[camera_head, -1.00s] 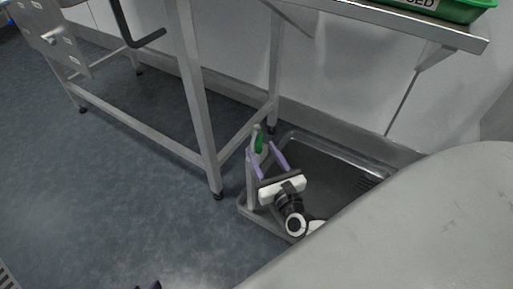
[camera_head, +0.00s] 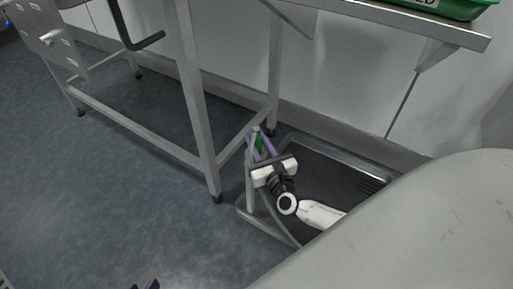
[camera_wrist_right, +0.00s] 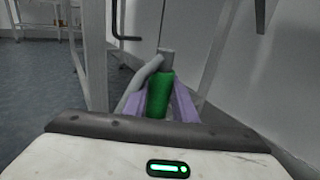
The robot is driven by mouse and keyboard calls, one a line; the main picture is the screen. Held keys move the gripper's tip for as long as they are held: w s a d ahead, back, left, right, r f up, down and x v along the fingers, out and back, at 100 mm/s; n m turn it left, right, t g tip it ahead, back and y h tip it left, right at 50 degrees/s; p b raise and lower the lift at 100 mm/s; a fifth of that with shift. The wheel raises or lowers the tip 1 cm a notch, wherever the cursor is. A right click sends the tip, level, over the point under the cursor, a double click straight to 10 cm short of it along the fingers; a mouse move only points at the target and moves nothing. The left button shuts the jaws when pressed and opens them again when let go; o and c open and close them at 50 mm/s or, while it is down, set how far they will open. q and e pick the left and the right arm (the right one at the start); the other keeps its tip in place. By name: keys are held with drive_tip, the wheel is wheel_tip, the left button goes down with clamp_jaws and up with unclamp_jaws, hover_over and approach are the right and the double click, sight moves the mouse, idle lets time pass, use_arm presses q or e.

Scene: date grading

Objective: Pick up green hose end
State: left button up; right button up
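The green hose end (camera_head: 260,143) stands upright at the top of a grey post beside the table leg. In the right wrist view the green hose end (camera_wrist_right: 159,94) is in the middle, with a grey tip above it and a grey hose bending down to the left. My right gripper (camera_head: 262,145) has its purple fingers on either side of the green part. They look apart, one on each side; whether they touch it is hard to see. My left gripper (camera_head: 145,286) shows only its dark fingertips, apart, at the bottom edge.
A grey tray (camera_head: 312,146) with raised rims lies on the floor under my right arm. A metal table frame (camera_head: 195,90) stands close on the left. A green bin (camera_head: 455,8) sits on the tabletop. The floor at left is clear.

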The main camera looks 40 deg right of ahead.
sight(257, 129)
clamp_jaws()
use_arm(q)
drive_tip(key=shift+f, duration=0.15)
